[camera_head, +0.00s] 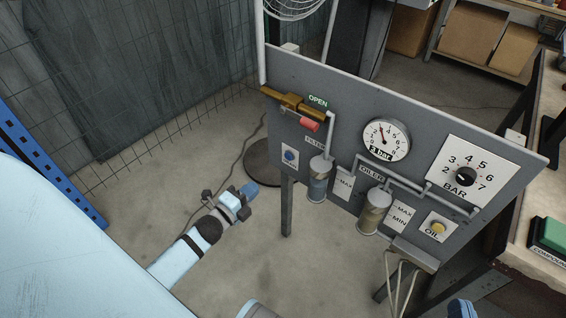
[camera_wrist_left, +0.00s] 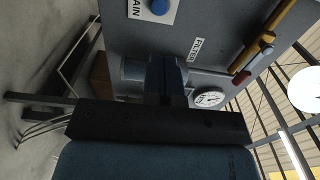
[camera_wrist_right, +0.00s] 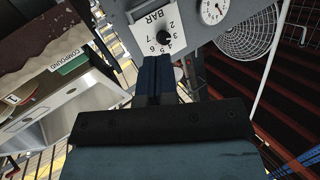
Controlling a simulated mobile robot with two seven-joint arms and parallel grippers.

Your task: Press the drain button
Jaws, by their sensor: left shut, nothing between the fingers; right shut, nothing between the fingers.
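The blue drain button (camera_head: 290,155) sits on a white plate at the left end of the grey panel (camera_head: 300,80). In the left wrist view the button (camera_wrist_left: 160,6) is at the top, its plate partly cut off. My left gripper (camera_head: 250,189) is shut and empty, in front of the panel, below and left of the button and apart from it. Its fingers (camera_wrist_left: 166,75) show in the left wrist view. My right gripper (camera_head: 462,308) shows at the bottom right edge of the head view. Its fingers (camera_wrist_right: 156,78) are shut and empty, toward the BAR dial.
The panel also carries a red-handled valve (camera_head: 309,125), a filter bowl (camera_head: 319,180), an oiler bowl (camera_head: 374,212), a gauge (camera_head: 386,139), a BAR dial (camera_head: 466,176) and a yellow oil button (camera_head: 438,227). A workbench (camera_head: 545,200) stands at right.

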